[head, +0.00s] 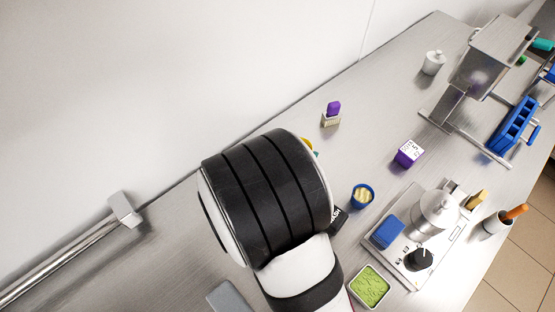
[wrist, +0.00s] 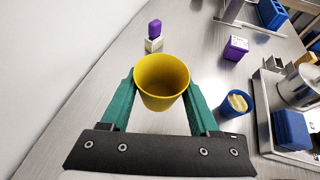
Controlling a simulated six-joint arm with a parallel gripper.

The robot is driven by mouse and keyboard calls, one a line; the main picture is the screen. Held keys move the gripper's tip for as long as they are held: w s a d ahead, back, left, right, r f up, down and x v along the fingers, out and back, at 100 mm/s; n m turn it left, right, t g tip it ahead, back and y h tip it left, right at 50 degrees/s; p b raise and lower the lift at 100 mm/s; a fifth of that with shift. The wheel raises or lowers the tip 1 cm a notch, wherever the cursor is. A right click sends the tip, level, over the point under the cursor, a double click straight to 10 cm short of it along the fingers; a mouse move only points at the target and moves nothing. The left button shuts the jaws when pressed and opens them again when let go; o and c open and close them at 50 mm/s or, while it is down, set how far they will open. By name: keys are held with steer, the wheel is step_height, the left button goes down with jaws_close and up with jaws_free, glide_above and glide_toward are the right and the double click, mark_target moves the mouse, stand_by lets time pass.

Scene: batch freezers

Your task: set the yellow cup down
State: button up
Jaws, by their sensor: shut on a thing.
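The yellow cup (wrist: 161,82) is upright between the two green fingers of my gripper (wrist: 160,95) in the wrist view. The fingers press on its left and right sides, and its open mouth faces the camera. The inside looks empty. I cannot tell whether its base touches the steel counter (head: 385,135). In the head view my arm hides nearly all of the cup and the gripper; only a small bit of yellow and green shows past the arm's right edge.
A blue cup (wrist: 236,104) with pale yellow contents stands right of the gripper. A purple-topped block (wrist: 153,36) and a purple box (wrist: 236,48) stand behind. A tray with a metal pot (head: 435,215) and blue block (head: 387,232) lies right. A green-filled dish (head: 369,287) is in front.

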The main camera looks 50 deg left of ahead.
steer(key=w+d+n, duration=0.1)
steer(key=w+d, duration=0.1)
steer(key=w, duration=0.7)
steer(key=shift+y, duration=0.5)
steer(key=s+a+f, duration=0.1)
steer(key=a+f, duration=0.1)
steer(key=a, duration=0.1)
steer(key=s+a+f, duration=0.1)
steer(key=a+f, duration=0.1)
steer(key=a, duration=0.1)
steer(key=s+a+f, duration=0.2)
steer(key=a+f, duration=0.1)
steer(key=shift+s+a, duration=0.1)
steer(key=shift+a, duration=0.25)
step_height(320, 180, down, 4)
steer(key=shift+s+a+f, duration=0.1)
steer(key=shift+f, duration=0.1)
steer(key=o, duration=1.3)
